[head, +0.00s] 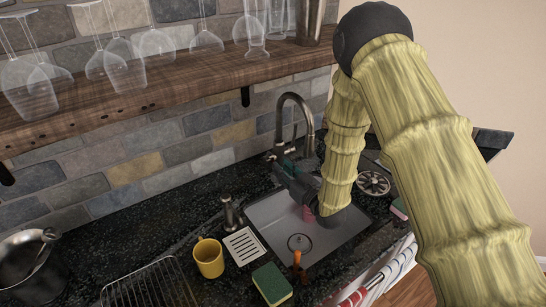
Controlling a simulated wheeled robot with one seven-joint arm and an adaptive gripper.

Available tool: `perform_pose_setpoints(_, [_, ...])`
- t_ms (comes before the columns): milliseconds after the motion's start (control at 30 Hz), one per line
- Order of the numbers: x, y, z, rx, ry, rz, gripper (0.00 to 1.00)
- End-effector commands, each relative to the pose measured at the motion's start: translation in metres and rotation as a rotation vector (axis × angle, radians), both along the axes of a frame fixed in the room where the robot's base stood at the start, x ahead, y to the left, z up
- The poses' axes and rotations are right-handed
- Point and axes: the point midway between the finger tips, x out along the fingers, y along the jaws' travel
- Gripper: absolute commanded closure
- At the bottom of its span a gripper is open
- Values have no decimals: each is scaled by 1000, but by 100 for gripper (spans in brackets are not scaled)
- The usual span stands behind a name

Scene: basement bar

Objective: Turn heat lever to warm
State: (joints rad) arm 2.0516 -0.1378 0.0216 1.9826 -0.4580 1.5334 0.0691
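The faucet (309,118) is a dark metal gooseneck behind the sink, against the stone-tile wall. Its base is at the left, and a small part beside the base (271,156) may be the heat lever, but it is too small to be sure. My gripper (283,168), dark with a teal patch, is over the back left of the sink, close to the faucet base. Its fingers are small and dark against the counter. I cannot tell whether they are open or shut, or whether they touch the faucet.
The grey sink (277,212) lies under my arm. A yellow mug (209,258), a soap dispenser (230,212), a green-yellow sponge (271,284) and a wire rack (150,288) are on the dark counter. A wooden shelf (180,90) with hanging and standing glasses overhangs the back.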

Motion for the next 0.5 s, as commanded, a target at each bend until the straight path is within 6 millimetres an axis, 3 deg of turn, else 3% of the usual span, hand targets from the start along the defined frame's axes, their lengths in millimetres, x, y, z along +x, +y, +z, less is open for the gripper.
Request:
perform_pose_setpoints(233, [33, 22, 4, -1, -2, 0, 73])
perform_pose_setpoints(500, [54, 36, 1, -1, 0, -1, 73])
